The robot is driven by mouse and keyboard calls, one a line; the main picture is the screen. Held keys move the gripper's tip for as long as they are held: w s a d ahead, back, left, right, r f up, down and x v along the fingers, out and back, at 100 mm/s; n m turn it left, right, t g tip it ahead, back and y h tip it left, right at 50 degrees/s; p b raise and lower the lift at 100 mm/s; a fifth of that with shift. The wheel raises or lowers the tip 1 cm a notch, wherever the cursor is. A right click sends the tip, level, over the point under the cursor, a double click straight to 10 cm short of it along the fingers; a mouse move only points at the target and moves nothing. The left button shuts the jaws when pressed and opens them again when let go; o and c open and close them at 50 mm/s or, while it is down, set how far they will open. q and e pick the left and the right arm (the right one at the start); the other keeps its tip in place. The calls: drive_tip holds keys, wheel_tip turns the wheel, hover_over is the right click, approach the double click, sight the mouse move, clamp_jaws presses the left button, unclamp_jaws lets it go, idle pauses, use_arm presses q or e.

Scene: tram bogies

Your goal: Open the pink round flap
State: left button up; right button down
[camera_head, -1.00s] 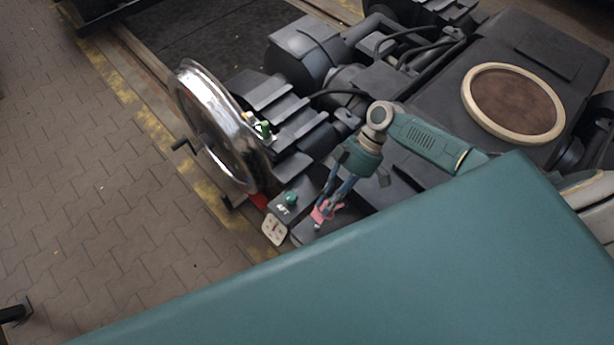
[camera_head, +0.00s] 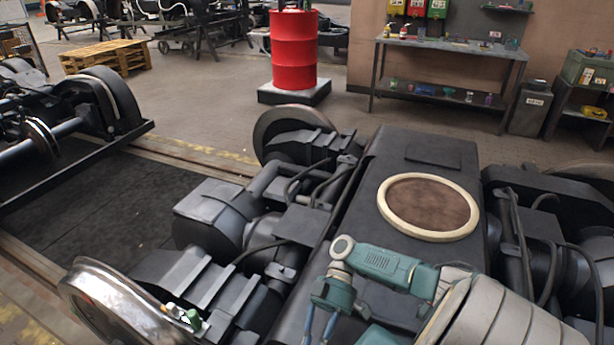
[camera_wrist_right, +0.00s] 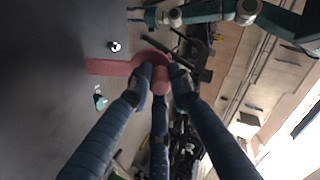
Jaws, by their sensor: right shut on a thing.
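The pink flap (camera_wrist_right: 112,67) shows in the right wrist view as a flat pink strip with a rounded part at its right end. My right gripper (camera_wrist_right: 163,76) is shut on its pink knob (camera_wrist_right: 160,86), with the blue-grey fingers around it. The fingertips partly hide the rounded part. I cannot tell how far the flap is turned. In the head view the right gripper's upper fingers show at the bottom edge, and the flap is out of frame. My left gripper is not in view.
A dark bogie with a round cream-rimmed brown plate (camera_head: 428,207) and a shiny wheel (camera_head: 105,308) fills the foreground. A green knob (camera_wrist_right: 99,101) is near the flap. Behind stand a red barrel (camera_head: 295,50), a workbench (camera_head: 450,48) and a wooden pallet (camera_head: 105,57).

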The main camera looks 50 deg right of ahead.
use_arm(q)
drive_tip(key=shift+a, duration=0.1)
use_arm(e)
drive_tip(key=c, duration=1.6)
unclamp_jaws()
drive_tip(key=shift+o, duration=0.2)
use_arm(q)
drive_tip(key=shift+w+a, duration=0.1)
use_arm(e)
drive_tip(key=v, duration=1.2)
drive_tip(key=shift+d, duration=0.1)
